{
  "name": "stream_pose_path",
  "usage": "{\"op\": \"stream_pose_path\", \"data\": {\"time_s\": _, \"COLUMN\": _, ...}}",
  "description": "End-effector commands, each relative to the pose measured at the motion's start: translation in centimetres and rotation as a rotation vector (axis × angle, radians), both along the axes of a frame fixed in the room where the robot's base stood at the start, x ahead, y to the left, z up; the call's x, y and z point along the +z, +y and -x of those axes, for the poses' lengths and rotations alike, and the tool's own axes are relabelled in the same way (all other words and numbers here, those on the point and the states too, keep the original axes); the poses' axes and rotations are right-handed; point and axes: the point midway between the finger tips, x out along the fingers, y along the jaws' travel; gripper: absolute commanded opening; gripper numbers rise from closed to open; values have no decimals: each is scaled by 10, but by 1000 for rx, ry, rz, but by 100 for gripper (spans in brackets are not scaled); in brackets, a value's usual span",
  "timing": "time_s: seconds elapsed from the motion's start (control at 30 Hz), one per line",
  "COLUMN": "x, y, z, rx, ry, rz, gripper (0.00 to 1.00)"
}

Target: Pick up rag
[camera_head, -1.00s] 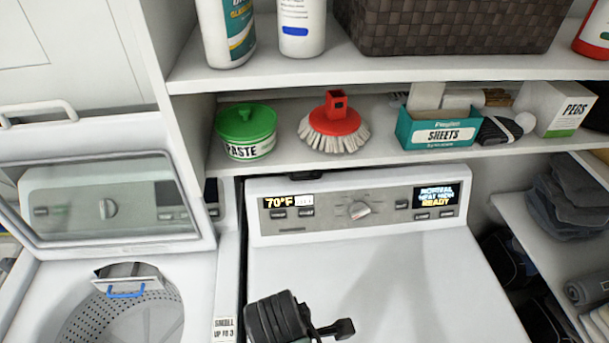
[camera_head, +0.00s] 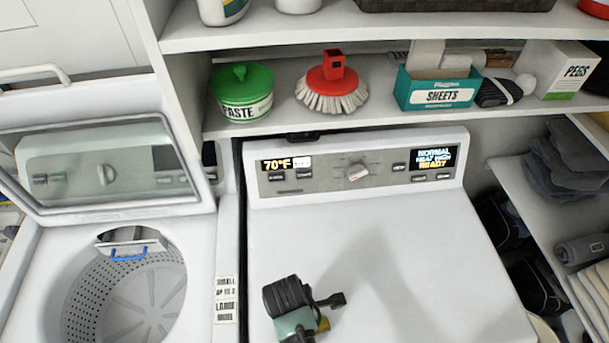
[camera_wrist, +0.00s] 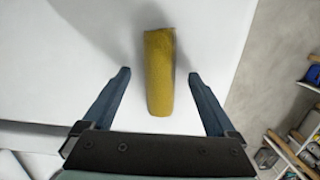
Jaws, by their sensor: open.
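The rag is the yellow, rolled-looking cloth (camera_wrist: 160,75) lying on a white surface in the wrist view. It runs lengthwise between the two fingers of my gripper (camera_wrist: 158,74), with clear gaps on both sides. My gripper is open and empty, its fingers pointing toward the rag's far end. In the head view my wrist and gripper body (camera_head: 297,318) are low in the middle, over the white machine top. A small yellow patch (camera_head: 323,324) shows beside it, probably the rag; the rest is hidden. The head view does not show the fingertips clearly.
The white machine (camera_head: 380,250) has a broad clear top and a raised control panel (camera_head: 360,175). An open washer (camera_head: 125,290) stands left. A shelf behind holds a green-lidded paste tub (camera_head: 243,92), a red brush (camera_head: 332,84) and a sheets box (camera_head: 437,92). Side shelving (camera_head: 530,205) stands right.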

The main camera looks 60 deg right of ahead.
Motion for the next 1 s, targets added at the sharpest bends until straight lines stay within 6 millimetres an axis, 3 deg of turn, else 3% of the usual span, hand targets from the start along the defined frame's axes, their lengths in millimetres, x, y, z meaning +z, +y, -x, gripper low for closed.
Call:
{"op": "stream_pose_path", "data": {"time_s": 0.27, "x": -4, "y": -1, "z": 0, "rx": 0, "ry": -1, "rz": 1, "gripper": 92}}
{"op": "stream_pose_path", "data": {"time_s": 0.77, "x": -3, "y": 0, "z": 0, "rx": 0, "ry": -1, "rz": 1, "gripper": 6}}
{"op": "stream_pose_path", "data": {"time_s": 1.0, "x": -3, "y": -1, "z": 0, "rx": 0, "ry": -1, "rz": 1, "gripper": 3}}
